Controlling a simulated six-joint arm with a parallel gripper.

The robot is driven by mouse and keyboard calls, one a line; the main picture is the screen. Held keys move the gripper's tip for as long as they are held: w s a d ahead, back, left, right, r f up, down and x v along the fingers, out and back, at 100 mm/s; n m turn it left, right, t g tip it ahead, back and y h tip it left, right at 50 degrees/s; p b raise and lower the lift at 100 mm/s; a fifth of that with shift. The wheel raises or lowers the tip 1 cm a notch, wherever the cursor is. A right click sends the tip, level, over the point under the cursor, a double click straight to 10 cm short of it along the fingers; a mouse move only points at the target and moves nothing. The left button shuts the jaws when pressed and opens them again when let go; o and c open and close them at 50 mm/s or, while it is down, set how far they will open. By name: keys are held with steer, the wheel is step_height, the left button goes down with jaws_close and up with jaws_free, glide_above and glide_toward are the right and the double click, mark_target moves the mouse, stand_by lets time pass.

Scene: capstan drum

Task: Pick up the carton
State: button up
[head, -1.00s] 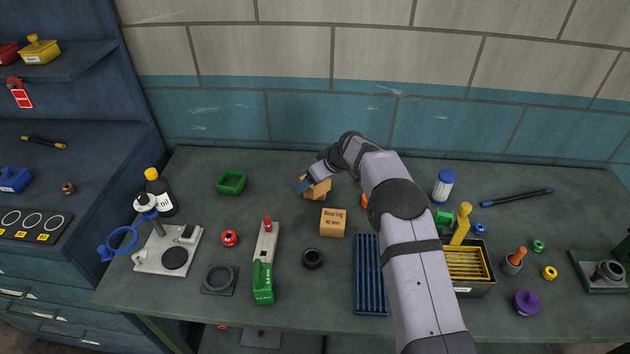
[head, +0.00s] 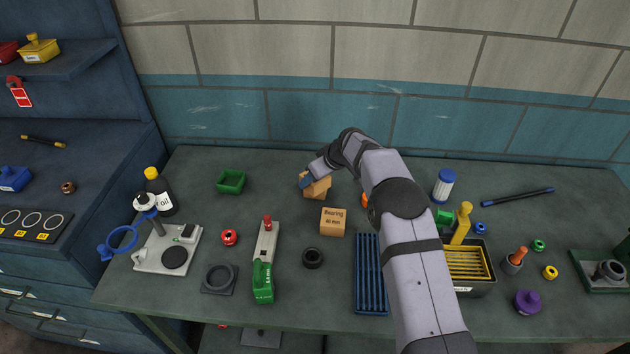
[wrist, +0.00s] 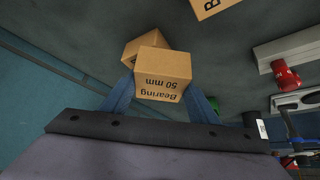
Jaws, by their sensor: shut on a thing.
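A brown carton marked "Bearing 50 mm" (wrist: 163,74) sits between the two blue fingers of my gripper (wrist: 160,97) in the wrist view, its print upside down. The fingers are shut on its sides. In the head view this carton (head: 318,189) is at the back middle of the bench, partly covered by my gripper (head: 307,181). Another brown carton (wrist: 140,44) shows just behind it in the wrist view, partly hidden. A carton marked "Bearing 40 mm" (head: 333,222) stands apart, nearer the front. I cannot tell whether the held carton touches the bench.
A green tray (head: 231,181) lies to the left. A green-handled tool (head: 264,270), a black ring (head: 312,258) and a blue ribbed tray (head: 371,280) are nearer the front. A tiled wall (head: 270,115) rises behind the bench. Bare bench lies between the green tray and the cartons.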

step_height(320, 180, up, 9)
steer(key=b, duration=0.2)
steer(key=shift+r+b, duration=0.1)
steer(key=shift+b, duration=0.3)
steer(key=shift+a+f+b, duration=0.25)
steer(key=shift+f+b, duration=0.1)
steer(key=shift+b, duration=0.05)
steer(key=shift+s+a+f+b, duration=0.1)
steer(key=shift+a+b, duration=0.35)
steer(key=shift+b, duration=0.05)
steer(key=shift+s+a+f+b, duration=0.1)
steer(key=shift+a+b, duration=0.3)
steer(key=shift+b, duration=0.05)
steer(key=shift+s+a+r+n+b, duration=0.2)
steer(key=shift+a+n+b, duration=0.1)
steer(key=shift+a+b, duration=0.45)
steer(key=shift+r+b, duration=0.2)
steer(key=shift+b, duration=0.45)
steer(key=shift+b, duration=0.3)
